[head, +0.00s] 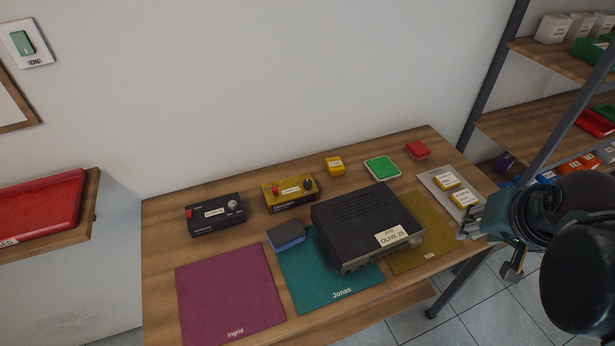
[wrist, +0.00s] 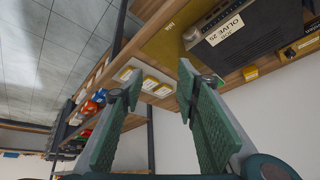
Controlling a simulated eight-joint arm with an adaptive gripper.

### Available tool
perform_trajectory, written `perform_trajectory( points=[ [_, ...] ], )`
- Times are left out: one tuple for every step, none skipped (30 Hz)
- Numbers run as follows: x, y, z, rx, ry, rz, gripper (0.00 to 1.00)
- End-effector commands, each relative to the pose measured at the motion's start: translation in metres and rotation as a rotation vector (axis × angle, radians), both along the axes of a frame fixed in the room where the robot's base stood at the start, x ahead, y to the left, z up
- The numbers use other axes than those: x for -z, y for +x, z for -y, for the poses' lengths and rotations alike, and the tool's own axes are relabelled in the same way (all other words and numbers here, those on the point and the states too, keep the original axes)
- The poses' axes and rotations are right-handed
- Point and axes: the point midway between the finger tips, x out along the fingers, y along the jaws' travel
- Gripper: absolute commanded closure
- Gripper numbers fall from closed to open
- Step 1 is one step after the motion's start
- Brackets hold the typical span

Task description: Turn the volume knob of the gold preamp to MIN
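The gold preamp (head: 290,191) stands at the back middle of the wooden table, left of and behind a large black hi-fi unit. Its dark round knob (head: 307,184) is on the right of its top, with a red control (head: 275,189) on the left. The knob's pointer and the MIN mark are too small to read. My gripper (head: 488,249) is off the table's right end, well away from the preamp. In the wrist view, my gripper (wrist: 160,84) has its two green fingers spread, with nothing between them.
The black hi-fi unit (head: 361,217) sits between my gripper and the gold preamp; it also shows in the wrist view (wrist: 240,40). A black preamp (head: 215,214) stands at the left. A yellow box (head: 335,166) and a green-topped box (head: 382,168) are at the back. Shelving (head: 545,131) rises at right.

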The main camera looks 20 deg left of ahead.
Motion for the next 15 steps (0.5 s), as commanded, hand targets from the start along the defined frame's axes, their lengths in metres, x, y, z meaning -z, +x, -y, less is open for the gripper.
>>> perform_trajectory(
  points=[
    [-0.005, 0.007, -0.007, 0.000, 0.007, -0.011, 0.69],
    [-0.007, 0.011, -0.011, 0.003, 0.011, -0.017, 0.69],
    [-0.009, 0.015, -0.016, 0.006, 0.017, -0.027, 0.69],
    [-0.010, 0.018, -0.020, 0.008, 0.021, -0.034, 0.69],
    [-0.011, 0.022, -0.024, 0.011, 0.026, -0.041, 0.69],
    [-0.012, 0.026, -0.029, 0.014, 0.031, -0.050, 0.69],
    [-0.014, 0.030, -0.034, 0.016, 0.034, -0.057, 0.69],
    [-0.015, 0.033, -0.038, 0.019, 0.038, -0.065, 0.69],
    [-0.016, 0.037, -0.043, 0.023, 0.043, -0.075, 0.69],
    [-0.017, 0.041, -0.048, 0.026, 0.047, -0.081, 0.69],
    [-0.018, 0.044, -0.052, 0.028, 0.050, -0.088, 0.69],
    [-0.019, 0.048, -0.058, 0.031, 0.054, -0.097, 0.69],
    [-0.020, 0.051, -0.062, 0.035, 0.057, -0.105, 0.69],
    [-0.020, 0.054, -0.067, 0.037, 0.060, -0.112, 0.69],
    [-0.021, 0.059, -0.073, 0.041, 0.064, -0.121, 0.69]
  ],
)
